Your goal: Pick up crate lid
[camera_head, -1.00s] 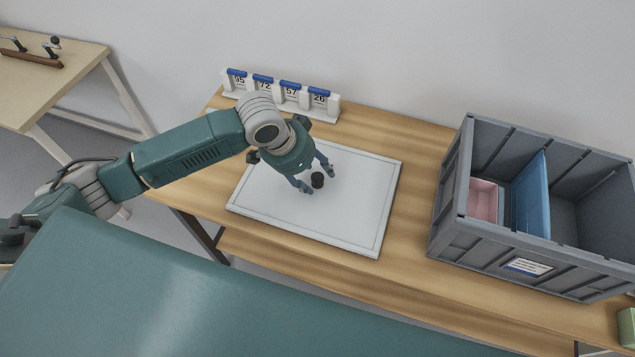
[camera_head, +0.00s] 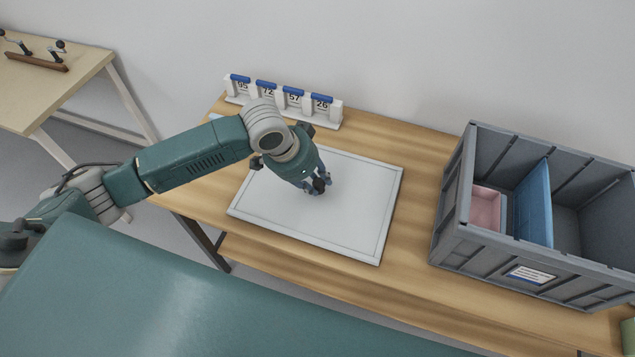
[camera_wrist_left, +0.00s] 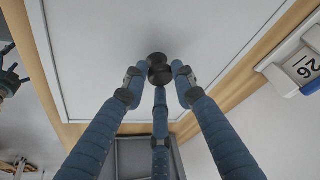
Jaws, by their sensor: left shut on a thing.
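The crate lid (camera_head: 350,215) is a flat, pale grey rectangular panel with a raised rim, lying on the wooden table. A small dark knob (camera_wrist_left: 160,66) stands at its middle. My left gripper (camera_head: 318,187) is down at the lid and shut on the knob. In the left wrist view its blue fingers (camera_wrist_left: 160,84) close around the knob from several sides. The lid looks flat on the table. In the head view the fingers mostly hide the knob. My right gripper is not in view.
A white rack with numbered cards (camera_head: 283,103) stands behind the lid. Another table (camera_head: 60,80) is at the far left.

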